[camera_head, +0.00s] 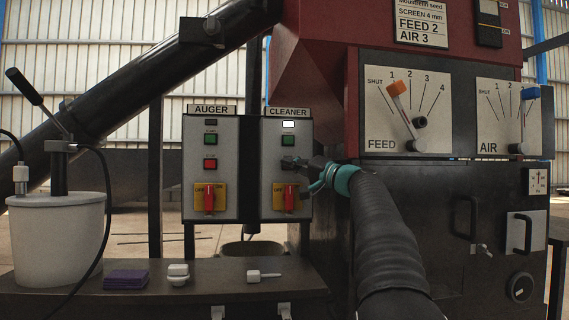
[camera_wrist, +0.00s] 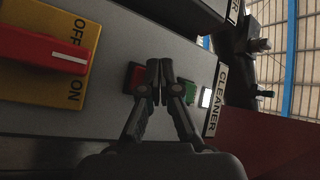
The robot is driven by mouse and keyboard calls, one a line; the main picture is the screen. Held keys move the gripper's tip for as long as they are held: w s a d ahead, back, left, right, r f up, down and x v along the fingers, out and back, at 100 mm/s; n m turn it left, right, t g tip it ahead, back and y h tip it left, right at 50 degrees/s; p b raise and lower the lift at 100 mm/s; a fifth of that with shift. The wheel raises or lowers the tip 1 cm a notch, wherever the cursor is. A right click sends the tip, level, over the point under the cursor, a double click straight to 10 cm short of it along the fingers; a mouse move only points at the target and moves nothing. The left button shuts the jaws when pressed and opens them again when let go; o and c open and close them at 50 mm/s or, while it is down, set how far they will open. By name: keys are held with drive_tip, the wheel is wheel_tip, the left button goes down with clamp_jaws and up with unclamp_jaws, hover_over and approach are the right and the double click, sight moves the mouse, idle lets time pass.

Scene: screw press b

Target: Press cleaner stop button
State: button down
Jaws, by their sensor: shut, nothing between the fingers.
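The cleaner box (camera_head: 264,190) is a grey panel under a CLEANER label. Its green button (camera_head: 289,140) shows in the head view, below a bright white lamp (camera_head: 289,124). My gripper (camera_head: 291,162) is shut and empty, with its tips in front of the panel below the green button, hiding the spot there. In the wrist view the red stop button (camera_wrist: 134,77) is partly hidden behind my shut fingertips (camera_wrist: 159,63). The tips overlap its right side; I cannot tell whether they touch it. The green button (camera_wrist: 187,92) shows just right of the fingers.
A red rotary switch (camera_head: 290,197) on a yellow plate is below my gripper. The similar auger box (camera_head: 224,160) stands to the left. The FEED plate (camera_head: 410,110) and dark machine cabinet are to the right. A bench (camera_head: 210,275) with small items lies below.

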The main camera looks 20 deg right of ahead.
drive_tip(key=shift+w+d+f, duration=0.1)
drive_tip(key=shift+w+d, duration=0.05)
drive_tip(key=shift+d, duration=0.05)
drive_tip(key=shift+d+f+b, duration=0.3)
drive_tip(key=shift+f+b, duration=0.55)
drive_tip(key=shift+b, duration=0.1)
drive_tip(key=shift+s, duration=0.2)
drive_tip(key=shift+d, duration=0.1)
drive_tip(key=s+b, duration=0.1)
drive_tip(key=s+a+b, duration=0.1)
drive_tip(key=s, duration=0.1)
drive_tip(key=s+b, duration=0.2)
drive_tip(key=shift+a, duration=0.25)
drive_tip(key=shift+r, duration=0.1)
